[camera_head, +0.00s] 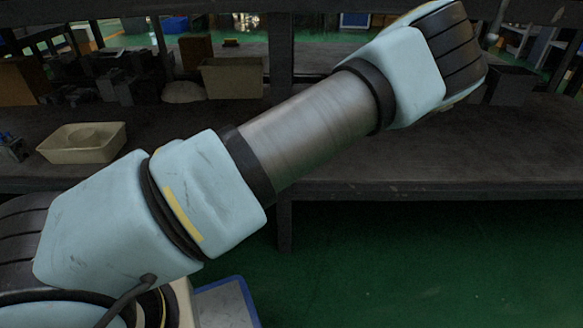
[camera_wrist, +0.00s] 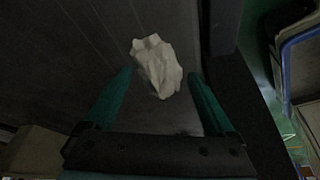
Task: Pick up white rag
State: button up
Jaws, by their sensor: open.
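The white rag (camera_wrist: 157,66) is a crumpled, off-white lump on a dark surface in the wrist view. It shows just beyond and between the fingertips of my gripper (camera_wrist: 160,78). The two green fingers stand apart, one on each side of the rag's near end; I cannot tell if they touch it. In the head view my arm crosses the picture, and neither my gripper nor the rag on the shelf can be clearly made out there.
A dark shelf (camera_head: 420,165) runs across the head view. A beige tray (camera_head: 82,153) sits at its left, with a tan box (camera_head: 232,78) and dark blocks (camera_head: 125,88) behind. The shelf edge (camera_wrist: 225,50) lies right of the rag.

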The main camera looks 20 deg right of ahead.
jog(key=c, duration=1.1)
jog(key=shift+r, duration=0.15)
jog(key=shift+r+p, duration=0.45)
jog(key=shift+r, duration=0.15)
notch_tip(320, 180, up, 2)
jog(key=shift+r+p, duration=0.25)
jog(key=shift+p, duration=0.45)
jog(key=s+d+p, duration=0.4)
jog(key=s+d, duration=0.8)
jog(key=s, duration=0.1)
jog(key=shift+d+f, duration=0.2)
jog(key=shift+d, duration=0.05)
